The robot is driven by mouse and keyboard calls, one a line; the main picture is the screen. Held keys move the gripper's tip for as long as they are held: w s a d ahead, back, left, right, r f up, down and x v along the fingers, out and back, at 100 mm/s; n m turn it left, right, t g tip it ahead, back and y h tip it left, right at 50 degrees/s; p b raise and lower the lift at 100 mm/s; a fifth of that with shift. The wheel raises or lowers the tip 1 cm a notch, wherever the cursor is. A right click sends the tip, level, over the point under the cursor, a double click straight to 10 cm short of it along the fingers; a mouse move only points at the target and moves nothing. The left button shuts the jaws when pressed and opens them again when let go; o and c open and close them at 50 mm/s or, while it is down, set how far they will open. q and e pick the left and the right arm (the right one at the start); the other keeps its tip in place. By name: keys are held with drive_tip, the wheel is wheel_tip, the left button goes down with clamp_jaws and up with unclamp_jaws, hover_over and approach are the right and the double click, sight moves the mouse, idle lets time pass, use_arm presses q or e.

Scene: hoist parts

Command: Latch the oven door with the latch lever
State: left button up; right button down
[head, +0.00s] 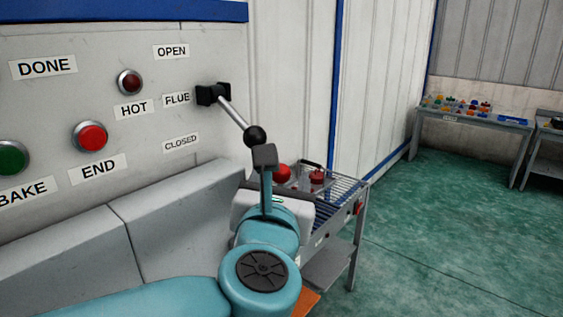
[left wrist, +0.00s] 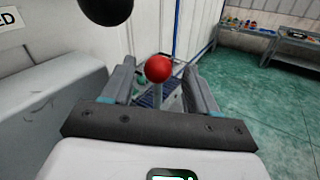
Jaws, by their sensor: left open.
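A red ball knob (head: 281,172) on a grey stem, which looks like the latch lever, shows just right of my left gripper (head: 265,156). In the left wrist view the red knob (left wrist: 158,68) appears between the two open fingers (left wrist: 158,82), with nothing gripped. I cannot tell whether the knob is within the jaws or beyond them. The lever's base and the oven door's edge are hidden or not clear. My right gripper is not in view.
The FLUE lever (head: 233,110), with a black ball end, juts from the control panel (head: 215,60), close above my left gripper. Its ball also shows in the left wrist view (left wrist: 105,8). A rack table (head: 340,187) stands behind the gripper. Green floor (head: 440,230) is open at right.

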use_arm(q)
drive_tip(key=shift+w+d+r, duration=0.1)
drive_tip(key=shift+w, duration=0.95)
drive_tip(key=shift+w+a, duration=0.15)
drive_tip(key=shift+a, duration=0.1)
drive_tip(key=shift+d, duration=0.15)
